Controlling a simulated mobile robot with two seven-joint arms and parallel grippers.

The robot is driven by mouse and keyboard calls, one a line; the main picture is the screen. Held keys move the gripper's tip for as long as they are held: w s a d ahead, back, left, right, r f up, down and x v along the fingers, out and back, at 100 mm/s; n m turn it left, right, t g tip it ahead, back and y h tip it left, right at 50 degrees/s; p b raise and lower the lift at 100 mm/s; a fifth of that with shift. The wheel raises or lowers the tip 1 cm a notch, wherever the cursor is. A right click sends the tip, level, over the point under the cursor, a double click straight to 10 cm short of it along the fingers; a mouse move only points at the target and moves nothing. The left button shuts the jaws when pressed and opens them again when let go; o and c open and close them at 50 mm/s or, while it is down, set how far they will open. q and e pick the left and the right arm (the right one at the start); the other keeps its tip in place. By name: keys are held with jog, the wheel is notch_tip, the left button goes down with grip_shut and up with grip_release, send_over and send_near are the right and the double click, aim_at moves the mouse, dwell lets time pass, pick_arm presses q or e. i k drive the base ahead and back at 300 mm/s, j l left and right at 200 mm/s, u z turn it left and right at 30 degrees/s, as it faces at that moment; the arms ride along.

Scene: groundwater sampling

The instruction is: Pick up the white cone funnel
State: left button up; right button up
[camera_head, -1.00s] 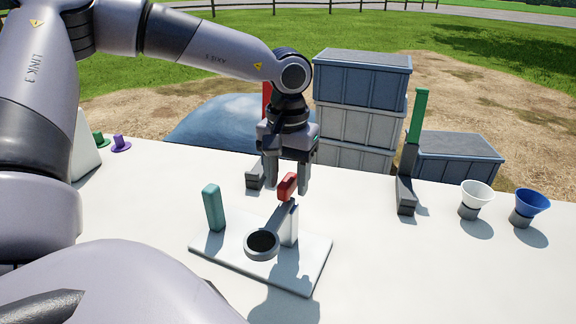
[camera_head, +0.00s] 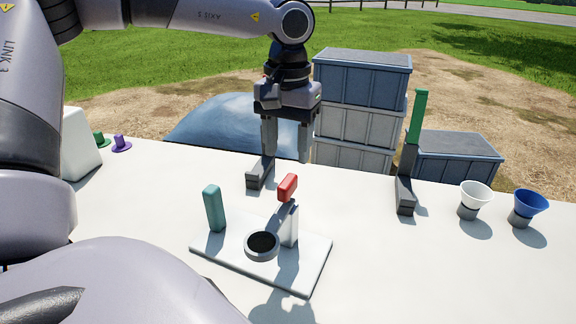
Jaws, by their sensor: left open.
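The white cone funnel (camera_head: 477,192) sits wide end up on a small grey holder (camera_head: 467,212) at the right of the table. The blue funnel (camera_head: 531,202) stands just to its right in a similar holder. My left gripper (camera_head: 287,155) is open and empty, fingers pointing down. It hangs near the middle of the view, above and behind the red-topped stand, well to the left of the white funnel. My right gripper is not seen.
A white plate (camera_head: 312,276) with a dark-centred ring (camera_head: 262,246), teal block (camera_head: 214,208) and red block (camera_head: 288,187) is in the middle. A green upright bar (camera_head: 418,116) stands left of the funnels. Stacked crates (camera_head: 361,78) are behind the table. Front right is clear.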

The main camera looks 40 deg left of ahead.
aim_at(474, 194)
jog(key=k, duration=1)
